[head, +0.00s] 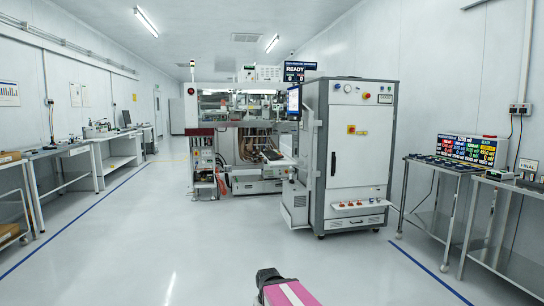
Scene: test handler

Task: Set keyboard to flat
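What looks like the keyboard (272,155) is a small dark slab at the front of the large test handler (235,105), left of the tall grey cabinet. It seems to slope, but it is too small to tell its exact angle or how it is mounted. My arm shows at the bottom centre as a pink link with a white stripe and a black end (268,275). I cannot make out any fingers on that end. It is far from the keyboard, with open floor between them.
The tall grey cabinet (357,140) stands right of the keyboard, with a low white box (295,203) at its left foot. Workbenches line the left wall, and a dark table (440,165) with a colourful display stands at right. The middle floor is clear.

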